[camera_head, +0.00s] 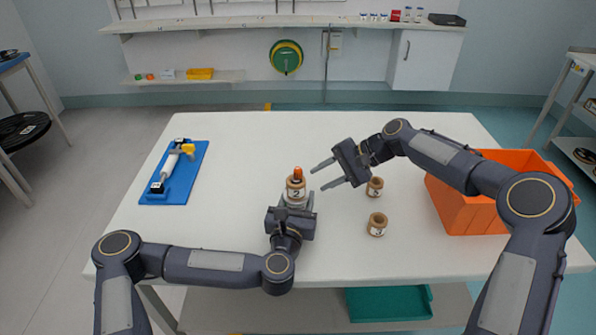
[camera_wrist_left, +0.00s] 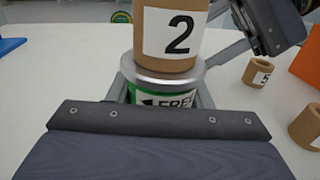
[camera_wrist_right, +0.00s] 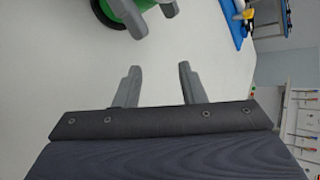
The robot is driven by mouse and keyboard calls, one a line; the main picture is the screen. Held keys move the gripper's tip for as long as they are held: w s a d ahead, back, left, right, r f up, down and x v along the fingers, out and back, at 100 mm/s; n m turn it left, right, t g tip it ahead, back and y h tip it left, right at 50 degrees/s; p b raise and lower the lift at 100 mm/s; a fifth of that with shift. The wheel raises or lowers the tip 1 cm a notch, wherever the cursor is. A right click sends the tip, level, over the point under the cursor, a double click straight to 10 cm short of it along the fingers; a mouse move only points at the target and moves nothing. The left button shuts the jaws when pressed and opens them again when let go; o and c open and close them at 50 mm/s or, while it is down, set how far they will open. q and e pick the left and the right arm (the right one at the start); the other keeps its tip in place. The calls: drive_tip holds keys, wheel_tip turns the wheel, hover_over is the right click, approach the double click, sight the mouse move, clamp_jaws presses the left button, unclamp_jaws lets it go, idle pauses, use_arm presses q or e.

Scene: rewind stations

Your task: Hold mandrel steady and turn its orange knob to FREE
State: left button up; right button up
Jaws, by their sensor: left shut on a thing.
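The mandrel stands upright on the white table, carrying a brown core (camera_head: 295,190) marked 2, with its orange knob (camera_head: 297,173) on top. In the left wrist view the core (camera_wrist_left: 168,35) sits above a grey disc and a green band (camera_wrist_left: 160,97) lettered FREE with an arrow. My left gripper (camera_head: 298,200) is shut on the mandrel's base, one finger on each side. My right gripper (camera_head: 319,178) is open and empty, just right of the knob and apart from it. The knob is out of frame in both wrist views.
Two loose brown cores (camera_head: 375,187) (camera_head: 377,224) stand right of the mandrel. An orange bin (camera_head: 463,212) is at the table's right side, partly behind my right arm. A blue board (camera_head: 190,185) with a white roller and yellow part lies at left. The table's back middle is clear.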

drive_tip(key=shift+s+d+f+n+t+y, duration=0.1)
drive_tip(key=shift+d+f+n+t+y, duration=0.1)
drive_tip(key=shift+d+n+t+y, duration=0.55)
drive_tip(key=shift+s+a+r+n+y, duration=0.15)
drive_tip(key=shift+s+n+y, duration=0.15)
drive_tip(key=shift+n, duration=0.75)
drive_tip(key=s+d+r+n+t+y, duration=0.1)
drive_tip(key=s+r+n+t+y, duration=0.15)
drive_tip(key=s+n, duration=0.45)
drive_tip(key=n+t+y, duration=0.2)
drive_tip(key=n, duration=0.7)
approach(298, 168)
drive_tip(key=x, duration=0.6)
drive_tip(key=f+x, duration=0.1)
drive_tip(key=x, duration=0.3)
clamp_jaws()
